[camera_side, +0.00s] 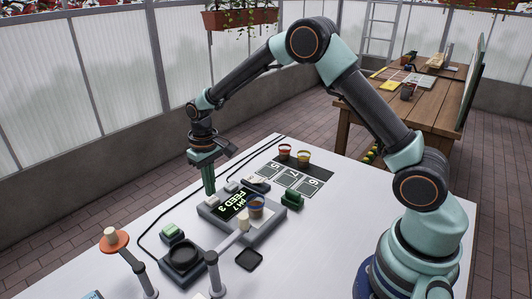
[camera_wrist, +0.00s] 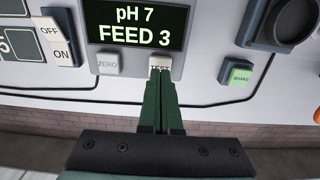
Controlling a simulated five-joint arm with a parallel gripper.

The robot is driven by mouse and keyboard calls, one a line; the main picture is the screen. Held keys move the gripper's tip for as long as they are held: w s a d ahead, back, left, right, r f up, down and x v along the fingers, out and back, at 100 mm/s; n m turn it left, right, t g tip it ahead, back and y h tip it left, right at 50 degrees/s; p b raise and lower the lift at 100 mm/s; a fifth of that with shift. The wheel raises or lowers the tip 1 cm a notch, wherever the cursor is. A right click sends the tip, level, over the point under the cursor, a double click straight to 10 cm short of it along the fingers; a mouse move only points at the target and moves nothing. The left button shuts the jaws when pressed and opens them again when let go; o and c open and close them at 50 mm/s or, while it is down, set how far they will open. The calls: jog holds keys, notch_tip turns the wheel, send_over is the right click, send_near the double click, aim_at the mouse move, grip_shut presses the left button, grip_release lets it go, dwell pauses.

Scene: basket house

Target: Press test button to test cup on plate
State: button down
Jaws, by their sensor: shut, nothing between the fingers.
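The test button (camera_wrist: 160,62) is a white key below the display (camera_wrist: 135,24), which reads "pH 7 FEED 3". My gripper (camera_wrist: 163,76) is shut and empty. Its fingertips are right at the test button and cover the lower part of its label; I cannot tell whether they press it. In the side view my gripper (camera_side: 209,191) points down at the meter (camera_side: 270,229). A cup (camera_side: 256,209) with brownish contents stands upright on the meter's plate, right of the display. The cup is out of the wrist view.
A zero button (camera_wrist: 108,64) is left of test, with an OFF/ON switch (camera_wrist: 57,41) farther left. A green SHAKE button (camera_wrist: 239,74) belongs to the dark-topped unit (camera_side: 183,257). Two cups (camera_side: 303,157) stand near numbered pads. Posts (camera_side: 213,272) rise in front.

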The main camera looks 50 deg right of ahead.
jog(key=shift+r, duration=0.1)
jog(key=shift+r, duration=2.9)
jog(key=shift+r, duration=0.1)
notch_tip(320, 180, up, 7)
jog(key=t, duration=0.1)
send_over(224, 205)
jog(key=s+d+r+t, duration=0.1)
jog(key=s+r+t, duration=0.1)
jog(key=s+r, duration=0.25)
jog(key=s+d+r+t, duration=0.1)
jog(key=s+t, duration=0.1)
jog(key=s, duration=1)
jog(key=shift+s+d+r+t, duration=0.15)
jog(key=shift+d+r+t, duration=0.05)
jog(key=shift+d+t, duration=0.1)
